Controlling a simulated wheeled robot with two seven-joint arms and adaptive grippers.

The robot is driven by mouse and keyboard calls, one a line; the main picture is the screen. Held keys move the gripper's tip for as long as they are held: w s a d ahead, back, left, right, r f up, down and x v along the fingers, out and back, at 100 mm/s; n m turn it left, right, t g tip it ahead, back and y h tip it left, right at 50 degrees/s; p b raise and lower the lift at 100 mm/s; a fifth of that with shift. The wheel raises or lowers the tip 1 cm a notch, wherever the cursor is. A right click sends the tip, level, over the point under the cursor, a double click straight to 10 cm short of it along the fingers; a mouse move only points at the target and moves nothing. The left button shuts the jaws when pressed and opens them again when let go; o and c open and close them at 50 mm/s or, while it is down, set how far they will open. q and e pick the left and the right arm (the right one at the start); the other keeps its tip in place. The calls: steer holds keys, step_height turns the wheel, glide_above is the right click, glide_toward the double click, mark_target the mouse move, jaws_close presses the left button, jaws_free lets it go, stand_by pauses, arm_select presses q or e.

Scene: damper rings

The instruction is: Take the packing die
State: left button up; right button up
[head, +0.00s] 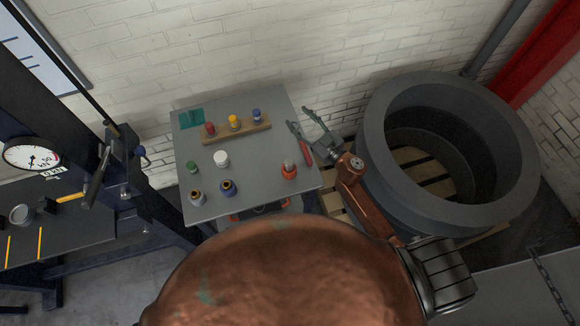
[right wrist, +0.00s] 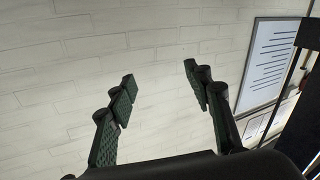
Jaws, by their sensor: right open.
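A grey table (head: 245,185) holds several small parts, and I cannot tell for sure which one is the packing die. A green cylinder (head: 192,167) and a white cylinder (head: 221,158) stand on it. Nearer are a brown-and-grey collar (head: 197,198) and a dark blue collar (head: 228,187). An orange-red part with a grey top (head: 289,170) stands near the right edge. My right gripper (head: 299,117) is open and empty by the table's right edge, apart from these parts. In the right wrist view its fingers (right wrist: 158,76) are spread before a bare wall. My left gripper is not in view.
A wooden rack (head: 245,132) with red, yellow and blue pieces stands at the table's back, beside a teal patch (head: 191,118). A press with a dial gauge (head: 32,157) is at left. A large grey ring (head: 375,150) on a pallet stands at right.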

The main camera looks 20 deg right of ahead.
steer(key=s+a+r+n+g+y+p, duration=0.1)
steer(key=s+a+r+n+g+y, duration=0.1)
steer(key=a+r+n+g+y, duration=0.3)
steer(key=s+a+r+n+g+y, duration=0.1)
steer(key=s+a+r+n, duration=0.1)
steer(key=a, duration=0.5)
steer(key=g+h+p, duration=0.4)
steer(key=g+h, duration=0.5)
glide_above(289, 162)
steer(key=d, duration=0.3)
step_height(289, 162, down, 10)
steer(key=shift+n, duration=0.4)
steer(key=x, duration=0.4)
steer(key=p+x, duration=0.1)
steer(key=x, duration=0.1)
steer(key=shift+s+a+f, duration=0.15)
steer(key=shift+s+a, duration=0.1)
steer(key=shift+s, duration=0.05)
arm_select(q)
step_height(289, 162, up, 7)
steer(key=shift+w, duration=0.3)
arm_select(e)
steer(key=shift+a+f, duration=0.1)
steer(key=shift+f, duration=0.25)
